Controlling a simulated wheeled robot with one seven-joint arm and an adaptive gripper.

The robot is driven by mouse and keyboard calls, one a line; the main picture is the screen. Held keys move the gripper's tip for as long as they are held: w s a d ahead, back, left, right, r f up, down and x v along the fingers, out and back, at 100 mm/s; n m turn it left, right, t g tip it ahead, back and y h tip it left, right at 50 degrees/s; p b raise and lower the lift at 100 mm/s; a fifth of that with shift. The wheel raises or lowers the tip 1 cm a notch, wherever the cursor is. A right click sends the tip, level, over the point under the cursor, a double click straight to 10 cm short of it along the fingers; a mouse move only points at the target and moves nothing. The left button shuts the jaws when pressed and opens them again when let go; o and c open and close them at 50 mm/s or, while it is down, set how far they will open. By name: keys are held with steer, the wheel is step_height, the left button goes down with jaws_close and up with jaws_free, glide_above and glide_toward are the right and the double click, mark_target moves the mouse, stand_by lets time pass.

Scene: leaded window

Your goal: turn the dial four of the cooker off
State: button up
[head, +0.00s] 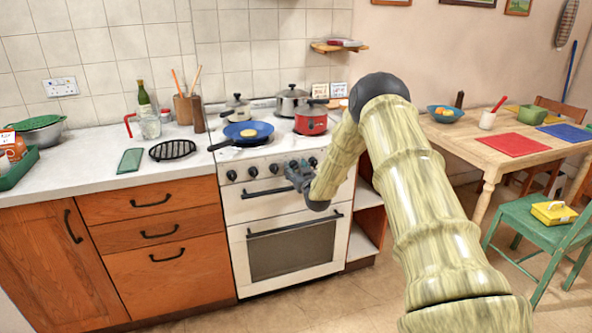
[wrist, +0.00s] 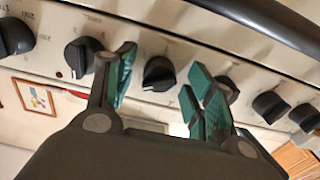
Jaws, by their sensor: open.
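The white cooker (head: 232,209) stands mid-picture in the head view, with a row of black dials along its front panel. My gripper (head: 298,176) is at the right half of this row and hides part of it. In the wrist view several dials show. One black dial (wrist: 158,73) lies between the two green-padded fingers of my gripper (wrist: 163,84). The fingers are apart, and I see no clear contact with the dial. It appears to be dial four from the cooker's left, but I cannot read its number. Neighbouring dials (wrist: 82,57) (wrist: 270,105) sit to either side.
A dark handle bar (wrist: 265,22) runs close to the dials. On the hob are a blue pan (head: 248,131), a red pot (head: 311,122) and steel pots (head: 291,101). The worktop (head: 95,158) is left of the cooker, a wooden table (head: 465,139) right.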

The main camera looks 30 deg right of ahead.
steer(key=c, duration=1)
steer(key=shift+n, duration=0.4)
steer(key=n+b, duration=0.2)
steer(key=n, duration=0.3)
steer(key=shift+f, duration=0.2)
steer(key=n+b, duration=0.2)
steer(key=n, duration=0.4)
steer(key=shift+r, duration=0.1)
steer(key=shift+b, duration=0.3)
steer(key=o, duration=1)
steer(key=shift+s+r, duration=0.1)
